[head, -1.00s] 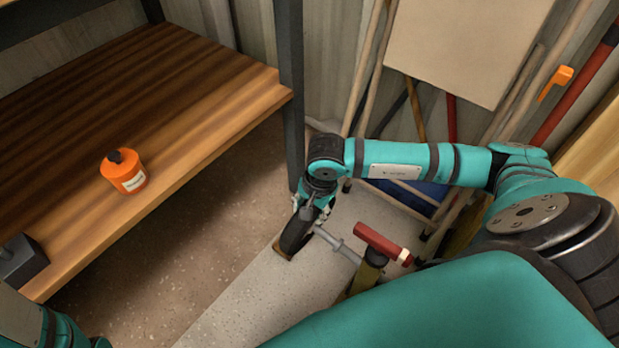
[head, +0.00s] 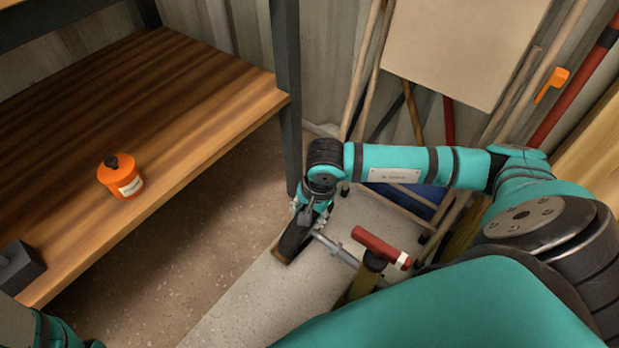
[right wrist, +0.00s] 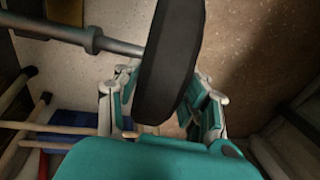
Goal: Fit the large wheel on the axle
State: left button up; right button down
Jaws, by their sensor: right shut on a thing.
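The large wheel (head: 293,240) is dark, with a black tread, and stands upright, edge-on to me. It also shows in the right wrist view (right wrist: 170,65). My right gripper (head: 309,214) is shut on it, with fingers on both sides of the rim in the right wrist view (right wrist: 163,105). The grey axle (head: 338,250) is a rod with a collar. Its end meets the wheel's side face in the right wrist view (right wrist: 60,32). The wheel's hub is hidden, so I cannot tell whether the axle enters it. My left gripper is out of view.
A red-handled tool on a yellowish post (head: 381,247) stands right beside the axle. A wooden bench (head: 190,100) with an orange bottle (head: 121,177) and a dark block (head: 18,266) is at left. Long poles lean behind my right arm. Floor left of the wheel is clear.

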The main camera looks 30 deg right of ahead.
jog(key=shift+s+d+f, duration=0.1)
jog(key=shift+s+d, duration=0.15)
jog(key=shift+s, duration=0.45)
jog(key=shift+s+d+f, duration=0.1)
jog(key=shift+s+d, duration=0.15)
jog(key=shift+s, duration=0.6)
jog(key=shift+s+d+f, duration=0.1)
jog(key=shift+s+d, duration=0.15)
jog(key=shift+s, duration=0.35)
jog(key=shift+s+d+f, duration=0.1)
jog(key=shift+s+d, duration=0.1)
jog(key=shift+s, duration=0.35)
jog(key=c, duration=0.7)
grip_release()
jog(key=shift+o, duration=0.2)
notch_tip(320, 180, up, 12)
jog(key=s, duration=0.2)
jog(key=shift+d, duration=0.3)
